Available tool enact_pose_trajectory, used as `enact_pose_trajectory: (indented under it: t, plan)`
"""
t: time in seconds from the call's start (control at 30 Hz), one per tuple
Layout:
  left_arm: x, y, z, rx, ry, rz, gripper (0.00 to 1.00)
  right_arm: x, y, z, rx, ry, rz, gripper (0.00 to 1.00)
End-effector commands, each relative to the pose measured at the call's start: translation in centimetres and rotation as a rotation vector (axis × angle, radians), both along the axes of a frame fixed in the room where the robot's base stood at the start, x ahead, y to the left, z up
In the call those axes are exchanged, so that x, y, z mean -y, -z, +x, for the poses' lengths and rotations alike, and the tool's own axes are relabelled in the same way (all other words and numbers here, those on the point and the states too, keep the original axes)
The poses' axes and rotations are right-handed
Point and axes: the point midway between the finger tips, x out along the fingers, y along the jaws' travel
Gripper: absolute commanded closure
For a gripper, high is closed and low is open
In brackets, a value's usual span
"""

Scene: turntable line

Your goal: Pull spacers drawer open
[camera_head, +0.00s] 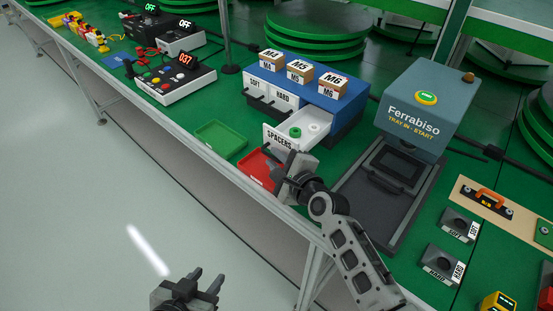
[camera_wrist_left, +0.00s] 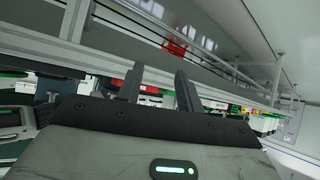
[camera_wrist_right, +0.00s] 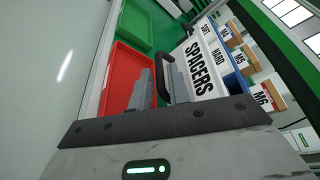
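My left gripper (camera_head: 203,285) is empty with fingers apart (camera_wrist_left: 158,85), low in front of the table.
A red tray (camera_head: 258,168) lies just left of my right gripper, and a green tray (camera_head: 221,139) lies beyond it. The SOFT and HARD drawers (camera_head: 270,95) are shut. The Ferrabiso machine (camera_head: 420,100) stands right of the cabinet. Open floor lies before the table.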

Motion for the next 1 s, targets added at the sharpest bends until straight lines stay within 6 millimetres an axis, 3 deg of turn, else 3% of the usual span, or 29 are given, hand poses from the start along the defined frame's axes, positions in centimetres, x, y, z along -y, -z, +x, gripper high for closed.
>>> enact_pose_trajectory:
  t: [0.27, 0.7, 1.0]
  plan:
    - [-0.1, -0.3, -0.1, -0.004, 0.001, 0.002, 0.64, 0.6, -0.4, -1.2, 0.000, -0.001, 0.002, 0.82]
    - [-0.3, 0.1, -0.9, -0.028, -0.001, 0.010, 0.64, 5.9, -2.5, -9.5, -0.002, -0.001, -0.003, 0.82]
    - [-0.3, 0.1, -0.8, -0.025, -0.002, 0.010, 0.64, 8.0, -3.4, -12.9, -0.001, 0.000, -0.002, 0.82]
